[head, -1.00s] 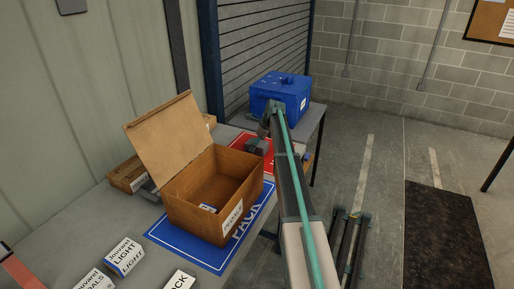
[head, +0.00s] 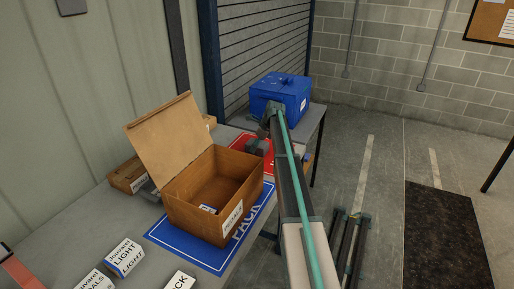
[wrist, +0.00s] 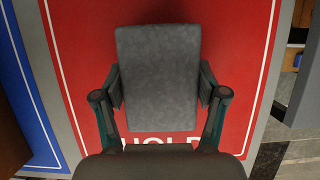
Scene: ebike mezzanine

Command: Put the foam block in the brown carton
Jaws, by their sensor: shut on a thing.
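The foam block (wrist: 158,75) is a grey rectangular block, seen from above in the wrist view over the red HOLD mat (wrist: 235,45). My gripper (wrist: 160,88) is shut on it, with one finger pressed to each side. In the head view the block (head: 256,146) shows small and partly hidden beside my arm; whether it touches the mat I cannot tell. The brown carton (head: 183,208) stands open on the blue PACK mat (head: 168,240), its lid (head: 167,128) tilted up at the back. A small white-labelled item (head: 208,209) lies inside it.
A blue lidded box (head: 281,95) stands on the far end of the grey table (head: 75,232). A low brown box (head: 127,177) sits behind the carton. Several white labelled boxes, including LIGHT (head: 124,257), stand in front at the left.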

